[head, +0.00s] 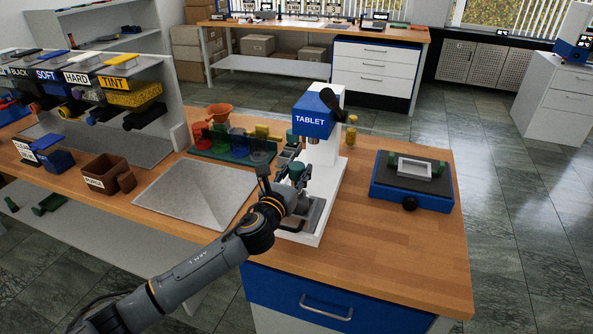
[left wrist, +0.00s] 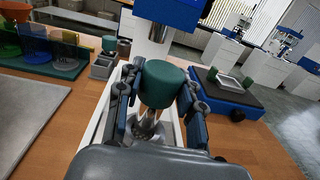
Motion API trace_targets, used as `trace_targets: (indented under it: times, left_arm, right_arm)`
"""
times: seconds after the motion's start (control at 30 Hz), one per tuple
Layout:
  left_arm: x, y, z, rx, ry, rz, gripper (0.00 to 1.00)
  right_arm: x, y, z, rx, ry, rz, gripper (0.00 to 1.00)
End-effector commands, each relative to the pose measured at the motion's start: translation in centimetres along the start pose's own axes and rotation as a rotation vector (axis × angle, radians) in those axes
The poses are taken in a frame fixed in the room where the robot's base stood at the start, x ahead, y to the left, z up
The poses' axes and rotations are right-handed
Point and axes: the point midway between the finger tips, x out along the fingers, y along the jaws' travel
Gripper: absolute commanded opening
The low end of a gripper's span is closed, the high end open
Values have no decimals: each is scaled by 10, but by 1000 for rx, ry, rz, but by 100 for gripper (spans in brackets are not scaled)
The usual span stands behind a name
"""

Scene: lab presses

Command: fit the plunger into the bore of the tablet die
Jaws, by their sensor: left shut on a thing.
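The plunger has a round dark green head (left wrist: 163,82), held between the two fingers of my left gripper (left wrist: 160,100). Its green head also shows in the head view (head: 297,170), above the base of the white and blue tablet press (head: 313,120). My left gripper is shut on it. A shiny metal part (left wrist: 149,124) shows below the green head; I cannot tell whether it is the plunger's stem or the die. The tablet die and its bore are not clearly visible, hidden behind the gripper and the green head. My right gripper is not in view.
A grey mat (head: 197,192) lies left of the press. A blue press-like tray unit (head: 412,186) stands at right. A brown box (head: 104,172) is at left. The wooden bench front right is clear.

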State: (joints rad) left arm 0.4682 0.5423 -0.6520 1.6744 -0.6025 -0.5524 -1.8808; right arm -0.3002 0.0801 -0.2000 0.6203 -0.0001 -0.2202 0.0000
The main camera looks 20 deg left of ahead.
Motion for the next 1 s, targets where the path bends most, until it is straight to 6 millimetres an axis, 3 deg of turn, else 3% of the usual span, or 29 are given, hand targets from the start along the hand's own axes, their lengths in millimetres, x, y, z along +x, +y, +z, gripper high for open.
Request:
trace_targets:
  times: [1.0]
  left_arm:
    - [0,0,-20,0,-2,0,0]
  right_arm:
    - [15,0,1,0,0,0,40]
